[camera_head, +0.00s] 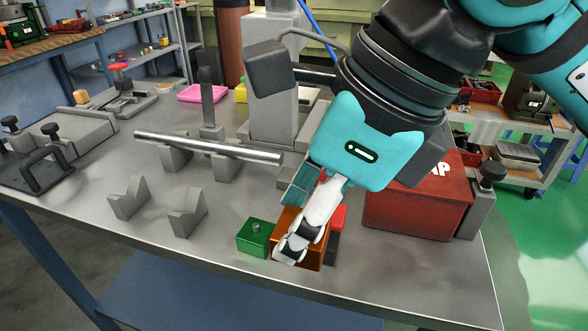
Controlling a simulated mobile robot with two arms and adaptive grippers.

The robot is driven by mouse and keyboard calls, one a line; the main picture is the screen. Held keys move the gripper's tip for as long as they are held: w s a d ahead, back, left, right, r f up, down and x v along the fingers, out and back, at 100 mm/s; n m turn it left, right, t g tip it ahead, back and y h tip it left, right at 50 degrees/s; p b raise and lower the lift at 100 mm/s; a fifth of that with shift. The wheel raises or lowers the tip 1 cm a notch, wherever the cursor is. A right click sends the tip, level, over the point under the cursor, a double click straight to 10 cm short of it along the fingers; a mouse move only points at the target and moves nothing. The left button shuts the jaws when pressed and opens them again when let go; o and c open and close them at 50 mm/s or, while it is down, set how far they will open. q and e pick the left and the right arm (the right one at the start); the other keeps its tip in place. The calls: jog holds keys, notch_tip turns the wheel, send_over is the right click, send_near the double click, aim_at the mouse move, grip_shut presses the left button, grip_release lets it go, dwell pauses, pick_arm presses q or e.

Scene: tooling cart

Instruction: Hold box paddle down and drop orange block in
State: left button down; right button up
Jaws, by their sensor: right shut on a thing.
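The orange block (316,255) stands on the cart top near the front edge, partly covered by my right gripper (293,246). The gripper reaches down from the upper right, and its white and dark fingers are shut on the block. The red box (415,208) stands to the right, its lettering partly hidden by my arm. A grey upright piece with a black knob (490,175) is at its right side; I cannot tell whether this is the paddle. My left gripper is not in view.
A green block (252,239) is close left of the orange one, and a red block (339,216) is close behind it on the right. V-blocks (187,213) and a metal rod (208,148) stand to the left. The front right cart top is clear.

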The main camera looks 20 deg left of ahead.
jog(key=w+d+r+p, duration=0.2)
jog(key=w+d, duration=0.7)
jog(key=d, duration=0.1)
jog(key=f+b, duration=0.1)
jog(key=f, duration=0.1)
jog(key=f+b, duration=0.1)
jog(key=b, duration=0.1)
jog(key=shift+a+f, duration=0.2)
jog(key=shift+f, duration=0.2)
